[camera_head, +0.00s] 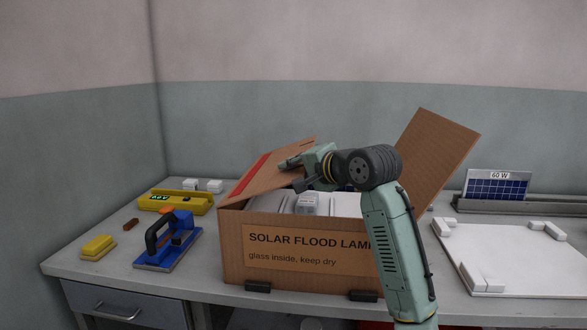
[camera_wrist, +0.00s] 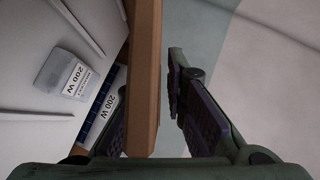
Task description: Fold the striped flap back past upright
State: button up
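The striped flap (camera_head: 268,172) is the left flap of the cardboard box (camera_head: 255,270); it bears a red stripe and slants up and to the right over the box's left part. My gripper (camera_head: 291,173) is at the flap's right upper edge. In the wrist view the flap (camera_wrist: 144,75) stands edge-on between the two fingers of my gripper (camera_wrist: 150,95). The fingers are apart, with a clear gap between the flap and the right finger. Whether the left finger touches the flap is unclear.
The box's right flap (camera_head: 437,155) leans outward to the right. White lamp housings (camera_head: 308,203) stand inside the box. A blue tool (camera_head: 172,240), a yellow level (camera_head: 177,202) and a yellow block (camera_head: 98,247) lie at left. A white board (camera_head: 505,260) and solar panel (camera_head: 497,187) are at right.

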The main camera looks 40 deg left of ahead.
grip_shut()
dwell(0.5)
